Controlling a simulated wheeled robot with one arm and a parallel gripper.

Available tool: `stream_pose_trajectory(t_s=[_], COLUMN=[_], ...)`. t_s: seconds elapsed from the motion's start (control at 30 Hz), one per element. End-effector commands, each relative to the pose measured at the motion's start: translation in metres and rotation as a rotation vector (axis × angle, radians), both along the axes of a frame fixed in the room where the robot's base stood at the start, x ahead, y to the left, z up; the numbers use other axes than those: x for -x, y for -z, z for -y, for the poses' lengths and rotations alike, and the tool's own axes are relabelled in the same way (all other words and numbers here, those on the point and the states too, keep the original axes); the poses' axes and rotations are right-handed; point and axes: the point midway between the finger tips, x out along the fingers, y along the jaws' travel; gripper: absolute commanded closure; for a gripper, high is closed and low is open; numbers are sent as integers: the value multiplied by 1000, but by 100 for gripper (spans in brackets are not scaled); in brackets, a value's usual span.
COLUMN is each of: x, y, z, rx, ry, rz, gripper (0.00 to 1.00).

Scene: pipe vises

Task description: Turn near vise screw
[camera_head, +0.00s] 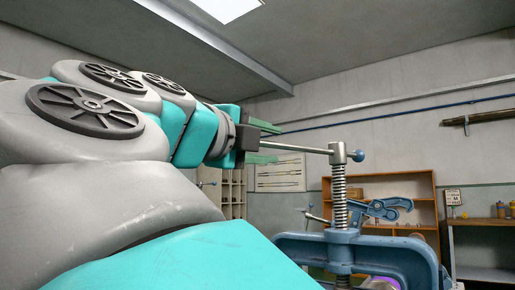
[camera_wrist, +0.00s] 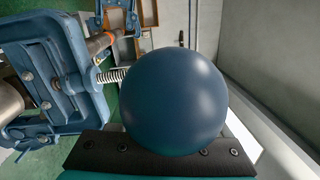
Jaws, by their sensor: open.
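The near vise (camera_head: 375,255) is a blue frame with an upright threaded screw (camera_head: 340,195). A grey bar handle (camera_head: 300,149) crosses the top of the screw, with a blue ball at its right end (camera_head: 358,155). My gripper (camera_head: 278,144) is open, with its green fingers above and below the left end of the bar, apparently not closed on it. In the wrist view a large blue ball (camera_wrist: 175,100) hides much of the scene, very close to the camera. The near vise (camera_wrist: 60,75) and its screw (camera_wrist: 110,75) show left of the ball.
Another blue vise part (camera_head: 385,208) and a thin handle (camera_head: 318,217) show behind the near vise. A wooden shelf (camera_head: 425,190) stands at the back wall, and a bench with bottles (camera_head: 485,222) at the right. Open air surrounds the handle's upper side.

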Motion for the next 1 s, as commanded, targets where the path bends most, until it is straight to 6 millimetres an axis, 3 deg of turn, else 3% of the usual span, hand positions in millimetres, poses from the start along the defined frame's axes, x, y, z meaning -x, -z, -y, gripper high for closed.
stream_pose_trajectory(t_s=[0.13,0.53,1.0], x=[0,0,0], y=[0,0,0], z=[0,0,0], rx=[0,0,-1], ry=[0,0,1], rz=[0,0,-1], gripper=[54,100,100])
